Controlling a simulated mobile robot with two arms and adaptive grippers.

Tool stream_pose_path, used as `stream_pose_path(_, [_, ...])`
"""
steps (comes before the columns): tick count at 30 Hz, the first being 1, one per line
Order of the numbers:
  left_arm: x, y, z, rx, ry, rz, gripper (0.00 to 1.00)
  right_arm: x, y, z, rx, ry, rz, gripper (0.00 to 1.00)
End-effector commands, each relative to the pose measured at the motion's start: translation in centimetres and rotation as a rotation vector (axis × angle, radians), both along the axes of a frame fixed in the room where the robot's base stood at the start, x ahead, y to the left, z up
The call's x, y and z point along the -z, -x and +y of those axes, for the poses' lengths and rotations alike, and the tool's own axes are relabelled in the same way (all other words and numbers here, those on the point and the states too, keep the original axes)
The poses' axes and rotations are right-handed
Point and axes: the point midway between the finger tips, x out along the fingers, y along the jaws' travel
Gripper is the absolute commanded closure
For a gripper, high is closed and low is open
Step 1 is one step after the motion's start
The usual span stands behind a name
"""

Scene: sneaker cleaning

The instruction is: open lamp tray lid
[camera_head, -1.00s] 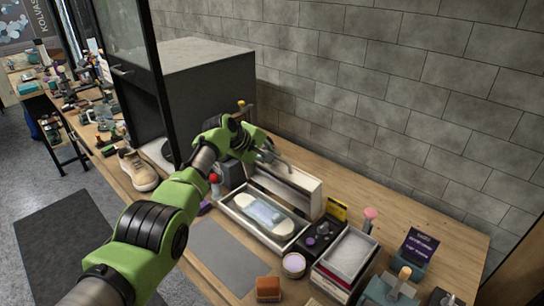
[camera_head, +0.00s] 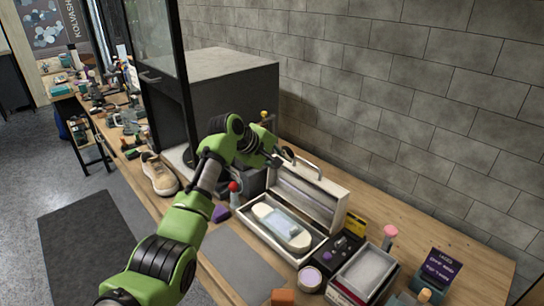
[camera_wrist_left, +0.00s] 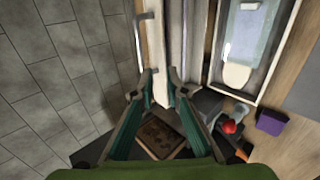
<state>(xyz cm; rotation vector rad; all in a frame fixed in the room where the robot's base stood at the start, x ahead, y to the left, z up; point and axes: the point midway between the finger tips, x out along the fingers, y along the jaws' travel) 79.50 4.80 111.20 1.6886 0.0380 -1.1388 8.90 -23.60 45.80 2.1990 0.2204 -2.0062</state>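The lamp tray is a long white box (camera_head: 267,243) holding a pale rounded piece with a clear bluish top (camera_head: 284,227). In the head view its lid (camera_head: 304,199) stands raised along the back edge, with a metal handle (camera_head: 306,163). The tray also shows at the upper right of the left wrist view (camera_wrist_left: 283,75). My left gripper (camera_head: 278,159) is at the lid's left end. In the left wrist view the fingers (camera_wrist_left: 160,75) stand on either side of the lid's white edge (camera_wrist_left: 155,45); whether they press on it is unclear. My right gripper is out of view.
A purple block (camera_head: 220,213) and a red-topped item (camera_head: 235,190) lie left of the tray. A sneaker (camera_head: 158,174) and dark cabinet (camera_head: 226,95) are further left. A grey tray (camera_head: 368,271) and pink-topped tool (camera_head: 389,236) crowd the right. A brick wall (camera_head: 400,90) is behind.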

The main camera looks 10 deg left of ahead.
Motion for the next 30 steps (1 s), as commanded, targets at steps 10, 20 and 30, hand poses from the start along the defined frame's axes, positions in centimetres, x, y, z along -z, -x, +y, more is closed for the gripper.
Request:
stream_pose_path(10, [-3.3,2.6,2.4,-0.001,0.0,-0.001,0.86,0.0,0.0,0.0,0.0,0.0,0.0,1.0])
stream_pose_path(20, [-4.0,3.2,2.8,-0.001,0.0,0.001,0.86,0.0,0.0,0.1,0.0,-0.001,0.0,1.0])
stream_pose_path(30, [-0.9,4.4,3.4,0.021,-0.044,0.0,1.0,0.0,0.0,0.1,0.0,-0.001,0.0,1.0])
